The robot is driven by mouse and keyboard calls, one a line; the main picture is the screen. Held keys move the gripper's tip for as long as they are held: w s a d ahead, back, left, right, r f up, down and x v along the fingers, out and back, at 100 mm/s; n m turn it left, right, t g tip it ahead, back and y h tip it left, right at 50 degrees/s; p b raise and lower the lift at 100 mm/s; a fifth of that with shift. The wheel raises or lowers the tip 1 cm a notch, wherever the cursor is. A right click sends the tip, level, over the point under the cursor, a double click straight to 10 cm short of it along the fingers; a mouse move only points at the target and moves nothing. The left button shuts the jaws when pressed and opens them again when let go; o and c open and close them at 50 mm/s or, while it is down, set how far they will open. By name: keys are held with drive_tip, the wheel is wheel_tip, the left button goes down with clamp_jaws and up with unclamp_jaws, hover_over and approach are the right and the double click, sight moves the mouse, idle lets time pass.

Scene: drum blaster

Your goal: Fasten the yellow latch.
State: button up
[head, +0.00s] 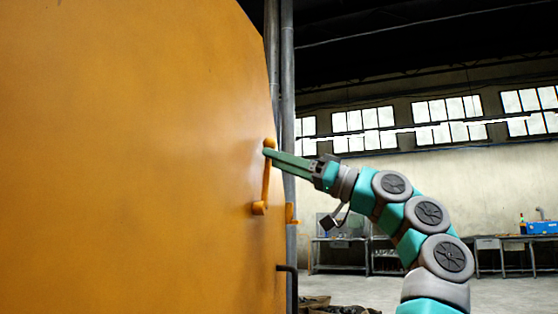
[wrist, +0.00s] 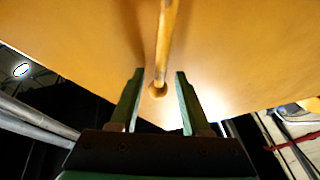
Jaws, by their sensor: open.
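A large yellow-orange door panel (head: 140,160) fills the left of the head view. A yellow bar (head: 265,184), which looks like the latch or its handle, stands out from the panel near its right edge, with a knob at the top and a foot at the bottom. My gripper (head: 270,153) reaches in from the right, fingertips at the bar's upper end. In the wrist view the bar (wrist: 167,40) runs down to a round base between the spread fingers (wrist: 160,74). The gripper is open, and a gap shows on both sides of the bar's base.
A small yellow bracket (head: 291,213) sits just right of the panel edge. A dark bent handle (head: 288,269) is below it. Grey vertical pipes (head: 287,80) stand behind the edge. Workbenches (head: 345,240) line the far wall; the floor to the right is open.

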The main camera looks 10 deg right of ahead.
clamp_jaws()
idle(1.3)
